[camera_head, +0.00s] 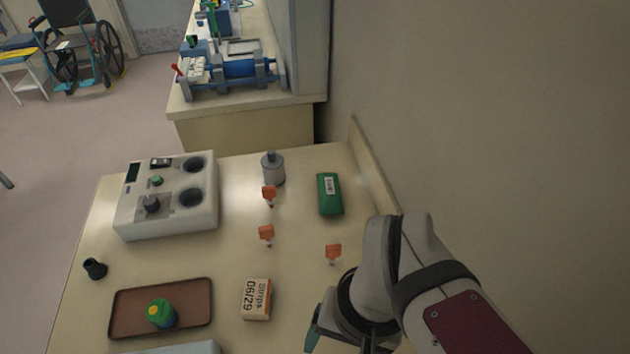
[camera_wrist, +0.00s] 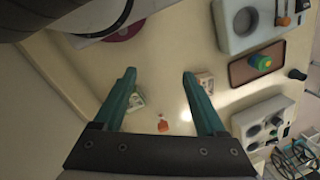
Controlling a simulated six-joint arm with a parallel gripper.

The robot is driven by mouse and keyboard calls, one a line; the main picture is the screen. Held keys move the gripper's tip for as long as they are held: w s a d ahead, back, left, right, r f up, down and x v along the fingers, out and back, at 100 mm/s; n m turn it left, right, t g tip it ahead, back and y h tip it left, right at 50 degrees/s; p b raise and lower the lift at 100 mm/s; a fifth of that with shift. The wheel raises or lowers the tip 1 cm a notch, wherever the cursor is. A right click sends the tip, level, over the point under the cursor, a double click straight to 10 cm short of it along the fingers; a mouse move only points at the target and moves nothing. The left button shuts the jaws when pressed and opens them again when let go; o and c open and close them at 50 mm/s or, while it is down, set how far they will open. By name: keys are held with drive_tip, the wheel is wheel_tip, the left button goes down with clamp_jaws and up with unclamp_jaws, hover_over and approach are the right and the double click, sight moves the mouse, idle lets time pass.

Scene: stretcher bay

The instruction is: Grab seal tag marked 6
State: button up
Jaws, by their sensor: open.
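Three small orange seal tags stand on the cream table in the head view: one by the grey bottle (camera_head: 269,194), one nearer the middle (camera_head: 266,235), and one at the right near my arm (camera_head: 333,252). Their markings are too small to read, so I cannot tell which is 6. In the wrist view one orange tag (camera_wrist: 162,124) shows between my fingers, apart from them. My gripper (camera_wrist: 158,75) has teal fingers spread wide with nothing held. In the head view only part of a teal finger (camera_head: 312,335) shows at the bottom edge.
A grey bottle (camera_head: 273,168), a strips box (camera_head: 256,299), a brown tray (camera_head: 130,311) holding a green-yellow jar (camera_head: 161,314), a white device (camera_head: 168,222) and a black cone (camera_head: 95,268) stand around. The table's middle is fairly clear.

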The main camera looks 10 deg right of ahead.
drive_tip(key=shift+c, duration=1.3)
drive_tip(key=w+d+n+g+h, duration=0.1)
drive_tip(key=w+n+g+h, duration=0.45)
drive_tip(key=w+n, duration=0.7)
drive_tip(key=w+a+f+n+t+h, duration=0.3)
drive_tip(key=w+a+f+n+h, duration=0.15)
drive_tip(key=w+n+h, duration=0.35)
drive_tip(key=n+t+h, duration=0.2)
approach(332, 247)
drive_tip(key=shift+n, duration=0.25)
drive_tip(key=x, duration=1)
drive_tip(key=shift+d+f, duration=0.1)
drive_tip(key=shift+d, duration=0.1)
